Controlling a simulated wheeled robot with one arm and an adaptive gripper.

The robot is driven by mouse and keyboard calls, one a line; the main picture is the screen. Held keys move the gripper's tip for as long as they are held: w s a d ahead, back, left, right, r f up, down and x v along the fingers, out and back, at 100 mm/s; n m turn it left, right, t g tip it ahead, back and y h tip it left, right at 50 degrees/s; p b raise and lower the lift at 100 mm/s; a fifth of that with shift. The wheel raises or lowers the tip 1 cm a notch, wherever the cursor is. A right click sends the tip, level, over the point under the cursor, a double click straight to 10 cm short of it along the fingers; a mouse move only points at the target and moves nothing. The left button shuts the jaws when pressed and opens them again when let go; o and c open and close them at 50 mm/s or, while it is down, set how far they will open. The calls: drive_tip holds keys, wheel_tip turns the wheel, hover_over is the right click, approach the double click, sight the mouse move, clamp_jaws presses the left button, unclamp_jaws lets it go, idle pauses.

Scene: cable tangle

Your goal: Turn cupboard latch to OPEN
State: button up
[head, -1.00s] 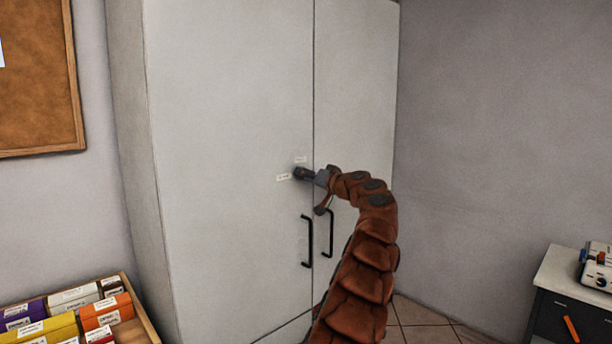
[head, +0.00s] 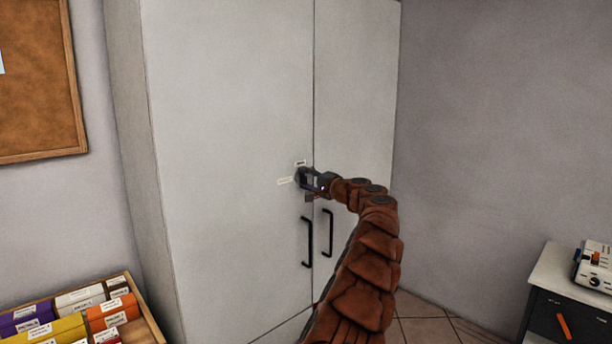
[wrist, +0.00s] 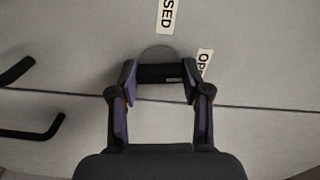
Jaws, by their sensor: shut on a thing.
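The cupboard latch shows in the wrist view as a grey round plate (wrist: 157,53) with a black bar across it. My gripper (wrist: 160,76) is shut on the bar, with a finger at each end. The bar lies roughly parallel to the door seam. The CLOSED label (wrist: 167,15) is beyond the plate, partly cut off by the frame. The OPEN label (wrist: 205,64) is beside the bar's right end, partly hidden by a finger. In the head view my gripper (head: 305,179) covers most of the latch on the left door (head: 225,150).
Two black door handles (head: 307,242) (head: 328,233) stand out below the latch. A tray of coloured boxes (head: 150,325) is at lower left. A dark cabinet with a white top (head: 550,275) is at lower right. The wall right of the cupboard is bare.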

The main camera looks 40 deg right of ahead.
drive_tip(key=shift+m+p, duration=0.4)
drive_tip(key=shift+m, duration=0.5)
drive_tip(key=o, duration=1.2)
drive_tip(key=shift+c, duration=0.2)
drive_tip(key=shift+s+r, duration=0.1)
drive_tip(key=shift+s, duration=1.1)
drive_tip(key=s, duration=0.9)
drive_tip(key=shift+s, duration=0.3)
